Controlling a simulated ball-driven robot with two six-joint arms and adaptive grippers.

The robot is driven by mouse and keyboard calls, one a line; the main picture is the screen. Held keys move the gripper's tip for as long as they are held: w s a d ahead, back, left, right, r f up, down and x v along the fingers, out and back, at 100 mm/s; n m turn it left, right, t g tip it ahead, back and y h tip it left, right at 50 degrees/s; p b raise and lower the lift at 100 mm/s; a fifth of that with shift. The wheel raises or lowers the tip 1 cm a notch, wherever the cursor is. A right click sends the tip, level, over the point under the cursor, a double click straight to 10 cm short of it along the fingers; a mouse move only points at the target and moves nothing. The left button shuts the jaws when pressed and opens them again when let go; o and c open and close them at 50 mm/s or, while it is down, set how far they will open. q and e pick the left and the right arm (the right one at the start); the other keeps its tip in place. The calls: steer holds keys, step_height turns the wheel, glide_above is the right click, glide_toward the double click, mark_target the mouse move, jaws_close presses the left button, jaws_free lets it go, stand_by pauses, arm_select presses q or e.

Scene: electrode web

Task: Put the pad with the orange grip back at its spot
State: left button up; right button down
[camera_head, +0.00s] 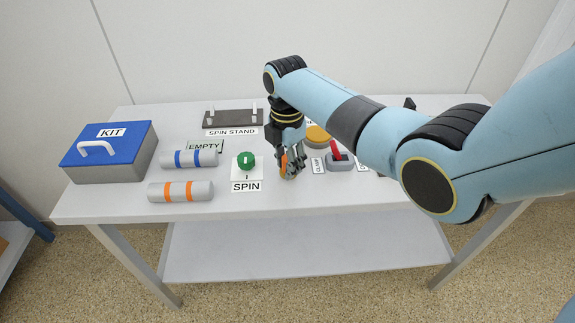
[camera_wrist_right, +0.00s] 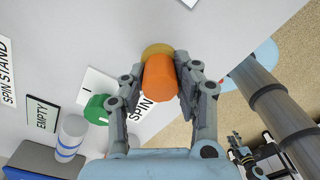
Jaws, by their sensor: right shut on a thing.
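My right gripper (camera_head: 289,167) is shut on the orange grip (camera_wrist_right: 160,80) of the pad, over the front part of the table, right of the SPIN knob. A yellowish disc (camera_wrist_right: 157,49), apparently the pad's round face, shows beyond the grip in the wrist view, between the fingertips. In the head view the fingers hide most of the pad. I cannot tell whether it touches the table. An amber disc (camera_head: 317,134) sits behind my gripper, its label partly hidden by my arm. A small dark part at lower right of the wrist view may be my left gripper (camera_wrist_right: 241,150).
The green SPIN knob (camera_head: 246,160) is left of my gripper. A red-handled lever (camera_head: 340,155) stands close on the right. Cylinders with blue bands (camera_head: 189,159) and orange bands (camera_head: 180,191), a blue-lidded KIT box (camera_head: 108,150) and the SPIN STAND (camera_head: 233,118) occupy the left and back.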

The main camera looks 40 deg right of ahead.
steer(key=shift+f, duration=0.4)
arm_select(q)
steer(key=shift+w+d, duration=0.15)
steer(key=shift+w, duration=0.15)
steer(key=shift+f, duration=0.15)
arm_select(e)
steer(key=shift+f, duration=0.1)
steer(key=c, duration=1)
jaws_free()
arm_select(q)
steer(key=shift+s, duration=0.1)
steer(key=shift+r+p, duration=0.6)
steer(key=shift+r, duration=0.1)
arm_select(e)
step_height(320, 180, up, 12)
steer(key=shift+w+r, duration=0.1)
steer(key=shift+r, duration=0.05)
